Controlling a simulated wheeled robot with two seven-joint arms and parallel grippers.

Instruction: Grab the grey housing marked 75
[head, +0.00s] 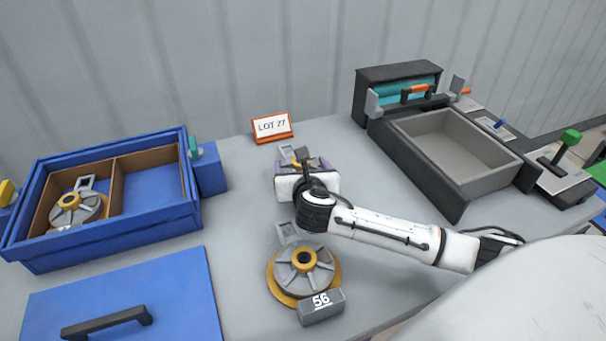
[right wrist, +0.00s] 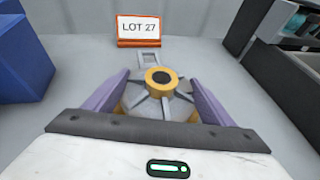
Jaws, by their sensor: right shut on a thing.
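My right gripper (head: 304,164) reaches over the middle of the table, and its purple fingers are closed on the sides of a grey housing (right wrist: 157,97) with ribs and a yellow hub. In the head view the gripper body hides most of this housing. No number shows on it, so I cannot tell whether it is the one marked 75. A second grey housing (head: 304,268) on a yellow disc lies nearer to me, its block marked 56. A third housing (head: 72,209) lies in the left compartment of the blue box; its number cannot be read. My left gripper is not in view.
The blue box (head: 190,219) stands at left, its right compartment empty; a blue lid (head: 180,290) with a black handle lies in front. A LOT 27 sign (head: 272,127) stands behind. A dark station with an empty grey tray (head: 437,184) is at right.

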